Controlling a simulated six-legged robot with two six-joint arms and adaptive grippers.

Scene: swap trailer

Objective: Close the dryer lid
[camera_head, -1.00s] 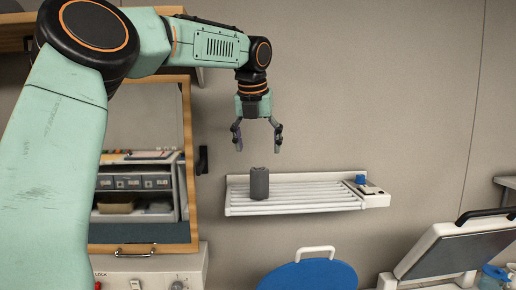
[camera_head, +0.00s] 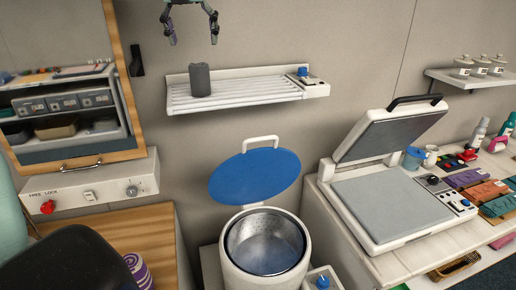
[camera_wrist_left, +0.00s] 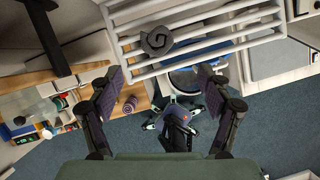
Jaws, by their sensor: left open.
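The dryer (camera_head: 265,250) is a round white tub with a perforated metal drum, at the bottom middle of the head view. Its round blue lid (camera_head: 254,176) stands open, tilted up behind the drum, with a white handle (camera_head: 260,141) at its top edge. My left gripper (camera_head: 192,38) hangs at the top of the head view, high above the lid and wall rack, open and empty. Its two spread fingers also show in the left wrist view (camera_wrist_left: 162,75). There, part of the blue lid shows behind the rack. My right gripper is not in view.
A white slatted wall rack (camera_head: 240,91) holding a grey cylinder (camera_head: 200,80) is above the lid. A heat press (camera_head: 395,205) stands open at right, with bottles and coloured items beyond. A wooden-framed cabinet (camera_head: 75,110) and switch panel (camera_head: 95,188) are at left.

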